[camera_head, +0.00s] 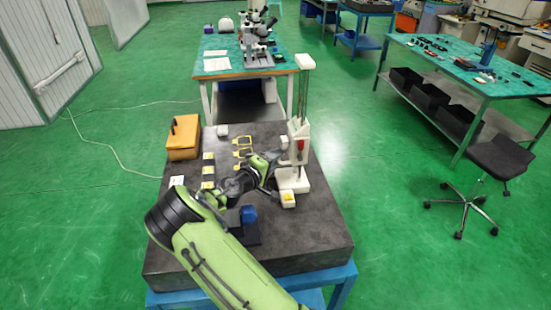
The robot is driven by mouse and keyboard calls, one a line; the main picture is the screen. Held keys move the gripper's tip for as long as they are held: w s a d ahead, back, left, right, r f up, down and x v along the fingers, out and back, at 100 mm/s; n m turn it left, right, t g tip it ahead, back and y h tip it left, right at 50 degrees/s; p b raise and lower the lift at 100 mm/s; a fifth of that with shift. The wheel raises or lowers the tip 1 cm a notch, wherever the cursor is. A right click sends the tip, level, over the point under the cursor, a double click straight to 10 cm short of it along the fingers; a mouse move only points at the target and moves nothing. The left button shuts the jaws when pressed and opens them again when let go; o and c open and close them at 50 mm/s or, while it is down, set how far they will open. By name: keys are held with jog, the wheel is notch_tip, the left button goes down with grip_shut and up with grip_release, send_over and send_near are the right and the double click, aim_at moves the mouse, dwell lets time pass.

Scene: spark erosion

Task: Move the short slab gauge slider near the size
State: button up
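A white height gauge (303,90) stands upright on the dark granite slab (300,238), right of its middle. Its slider (298,150), white with a small red part, is low on the column, just above the pale base (317,184). No size reading on it is legible. My gripper (277,159) is at the left side of the gauge, close to the slider. The fingers are small and partly hidden by my own wrist, so I cannot tell whether they touch the slider or are open or shut. A white block with a yellow top (287,197) is by the gauge base.
An orange-brown box (184,138) stands at the slab's back left corner. Yellow frame-shaped gauges (242,141) and small yellow-and-white pieces (208,170) lie left of my gripper. The slab's front right is bare. A microscope table (240,65) stands behind; a black chair (497,158) is at right.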

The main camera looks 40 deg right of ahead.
jog(key=shift+w+d, duration=0.1)
jog(key=shift+d, duration=0.15)
jog(key=shift+c, duration=0.5)
grip_shut()
jog(key=shift+b, duration=0.45)
jog(key=shift+o, duration=0.5)
grip_release()
jog(key=shift+a, duration=0.1)
